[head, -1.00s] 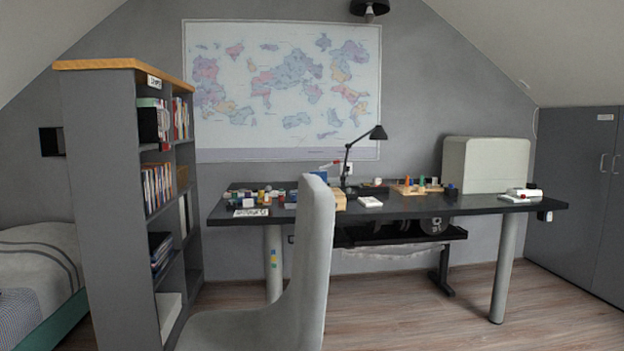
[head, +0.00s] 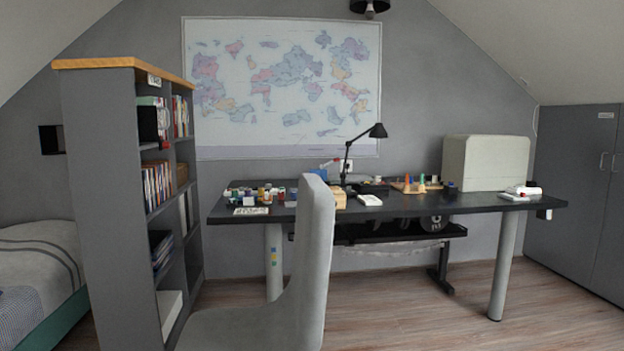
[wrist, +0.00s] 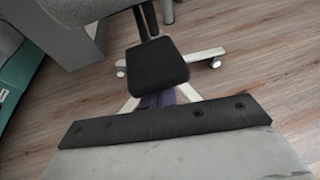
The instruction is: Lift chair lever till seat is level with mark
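The grey chair (head: 313,265) stands in front of the desk in the head view; its tall back is at right, its seat at left, and its lower parts are out of frame. The wrist view looks down at a white wheeled base (wrist: 205,56) behind a black block (wrist: 157,68). I cannot make out the lever. Small coloured patches (head: 273,262) are on the left desk leg; I cannot tell if they are the mark. A grey plate with a black bolted strip fills the bottom of the wrist view, perhaps my gripper's body; its fingers are not distinguishable.
The dark desk (head: 470,207) holds a lamp (head: 347,160), small jars and a pale box-shaped case. A bookshelf (head: 105,215) stands close left of the chair, with a bed (head: 38,270) beyond it. The wood floor (head: 410,310) is clear at right.

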